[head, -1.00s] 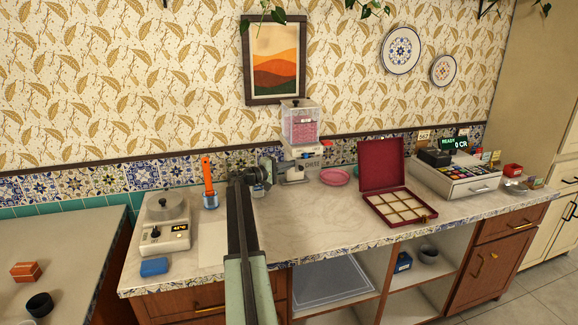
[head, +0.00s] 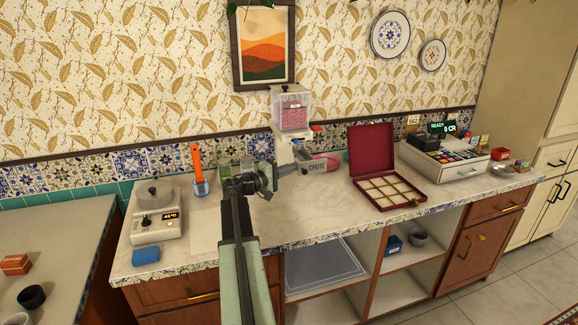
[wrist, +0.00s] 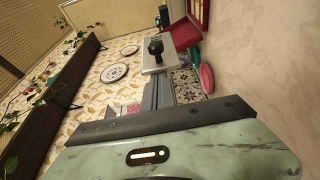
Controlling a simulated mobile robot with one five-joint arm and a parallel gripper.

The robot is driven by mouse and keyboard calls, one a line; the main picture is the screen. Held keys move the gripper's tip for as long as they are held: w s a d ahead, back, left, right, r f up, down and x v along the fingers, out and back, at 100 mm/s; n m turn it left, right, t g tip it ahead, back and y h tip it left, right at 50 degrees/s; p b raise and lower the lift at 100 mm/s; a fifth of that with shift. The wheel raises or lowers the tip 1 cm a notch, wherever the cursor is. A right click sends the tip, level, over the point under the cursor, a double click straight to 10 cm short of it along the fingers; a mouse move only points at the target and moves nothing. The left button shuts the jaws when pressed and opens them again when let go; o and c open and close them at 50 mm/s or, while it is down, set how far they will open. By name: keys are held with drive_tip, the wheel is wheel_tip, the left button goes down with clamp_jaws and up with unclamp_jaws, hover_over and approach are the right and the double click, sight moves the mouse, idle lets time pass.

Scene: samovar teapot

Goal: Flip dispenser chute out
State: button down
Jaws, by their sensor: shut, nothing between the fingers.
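The dispenser (head: 291,112), a clear hopper of pink pieces on a white body, stands at the back of the counter. Its grey chute (head: 316,168), marked CHUTE, sticks out low at the front and right. My gripper (head: 270,176) is shut and empty, just left of the chute in the head view; I cannot tell whether they touch. In the wrist view my gripper (wrist: 158,88) points at a pale flat piece with a black knob, which looks like the chute (wrist: 153,62). The pink hopper (wrist: 120,110) is mostly hidden behind my gripper there.
A pink dish (head: 325,161) and an open red box (head: 373,155) stand right of the dispenser. Bare counter lies in front of the chute.

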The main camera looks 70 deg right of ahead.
sight(301, 159)
drive_tip(key=shift+s+f, duration=0.1)
drive_tip(key=shift+s, duration=0.1)
drive_tip(key=w+d, duration=0.2)
drive_tip(key=d, duration=0.1)
drive_tip(key=shift+w+d, duration=0.1)
drive_tip(key=shift+w, duration=0.15)
drive_tip(key=v, duration=1)
drive_tip(key=shift+w, duration=0.25)
